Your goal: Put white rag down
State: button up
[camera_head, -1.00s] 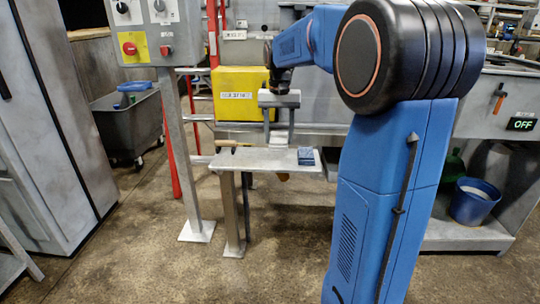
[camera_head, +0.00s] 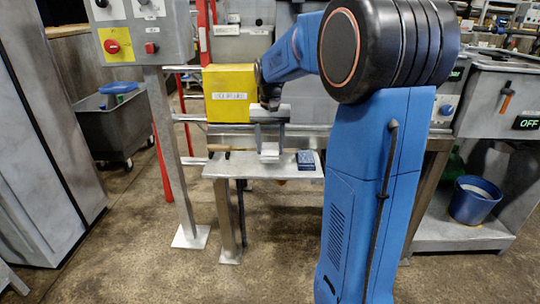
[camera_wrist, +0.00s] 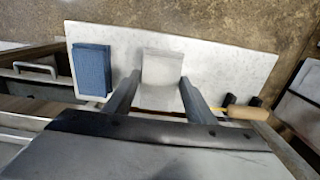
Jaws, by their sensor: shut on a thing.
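The white rag (camera_head: 269,152) is a small pale folded block between the fingertips of my gripper (camera_head: 270,148). It also shows in the wrist view (camera_wrist: 162,68), with one finger at each side. My gripper (camera_wrist: 160,78) is shut on it, pointing down over a narrow light-grey shelf (camera_head: 230,171). The rag is over the middle of the shelf, between a blue folded cloth (camera_head: 306,161) and a wooden-handled tool (camera_wrist: 240,112). I cannot tell whether the rag touches the shelf surface.
A yellow box (camera_head: 229,92) stands behind the shelf, close to my gripper. A grey post with a control panel (camera_head: 146,35) rises at the left. Bare shelf shows on both sides of the rag. A blue bucket (camera_head: 475,199) is at the right.

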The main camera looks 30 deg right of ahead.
aim_at(270, 150)
jog(key=shift+f, duration=1.7)
jog(key=shift+f, duration=0.15)
jog(key=o, duration=1.1)
notch_tip(270, 150, up, 12)
jog(key=s+a+f+n+t, duration=0.1)
jog(key=s+a+n, duration=0.1)
jog(key=s+a, duration=0.45)
jog(key=s+a+n+t, duration=0.1)
jog(key=s+a, duration=0.3)
jog(key=s, duration=0.5)
jog(key=s+a+f+n+t, duration=0.1)
jog(key=s+f, duration=0.2)
jog(key=s, duration=0.2)
jog(key=s+a+f+n+t, duration=0.1)
jog(key=s+a+f, duration=0.1)
jog(key=s+f, duration=0.1)
jog(key=s+a+f+n, duration=0.1)
jog(key=s+a+f, duration=0.1)
jog(key=s+f, duration=0.2)
jog(key=shift+s+f+n+t, duration=0.1)
jog(key=shift+s+n+t, duration=0.3)
jog(key=shift+s, duration=0.9)
